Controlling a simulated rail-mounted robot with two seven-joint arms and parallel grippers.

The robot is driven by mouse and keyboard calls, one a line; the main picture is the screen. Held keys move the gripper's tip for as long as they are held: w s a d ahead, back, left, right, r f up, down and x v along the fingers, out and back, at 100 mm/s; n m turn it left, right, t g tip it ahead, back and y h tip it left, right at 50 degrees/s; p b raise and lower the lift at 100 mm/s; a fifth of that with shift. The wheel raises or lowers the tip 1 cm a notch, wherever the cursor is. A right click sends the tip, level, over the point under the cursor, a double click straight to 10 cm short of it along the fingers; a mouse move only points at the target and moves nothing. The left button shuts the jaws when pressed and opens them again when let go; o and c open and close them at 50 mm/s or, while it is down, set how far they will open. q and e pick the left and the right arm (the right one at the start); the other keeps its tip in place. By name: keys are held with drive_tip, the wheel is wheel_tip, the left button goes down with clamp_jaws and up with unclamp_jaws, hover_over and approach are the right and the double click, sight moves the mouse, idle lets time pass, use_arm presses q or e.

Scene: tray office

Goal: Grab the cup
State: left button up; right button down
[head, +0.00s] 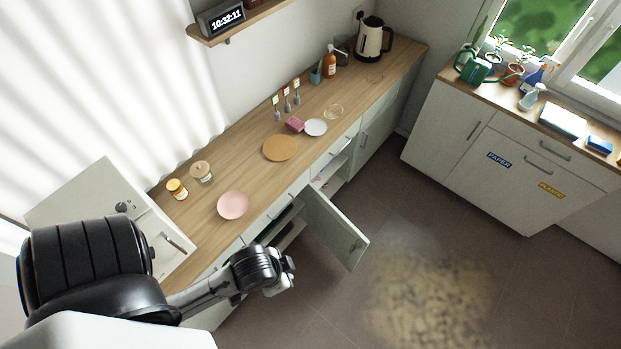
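I cannot single out a clear drinking cup. A small teal cup-like holder (315,77) stands towards the back of the wooden counter, next to an orange-brown bottle. A dark, see-through vessel (341,46) stands behind that bottle, beside the kettle; its shape is unclear. My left gripper (286,276) is at the lower middle, in front of the counter by the open cabinet door, far from both. Its fingers are small and turned, so open or shut cannot be told. My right gripper is not in view.
The counter (220,160) holds a pink plate (233,205), an orange plate (280,148), a white plate (316,127), jars (177,189) and a kettle (373,40). A cabinet door (335,228) stands open into the room. The floor to the right is clear.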

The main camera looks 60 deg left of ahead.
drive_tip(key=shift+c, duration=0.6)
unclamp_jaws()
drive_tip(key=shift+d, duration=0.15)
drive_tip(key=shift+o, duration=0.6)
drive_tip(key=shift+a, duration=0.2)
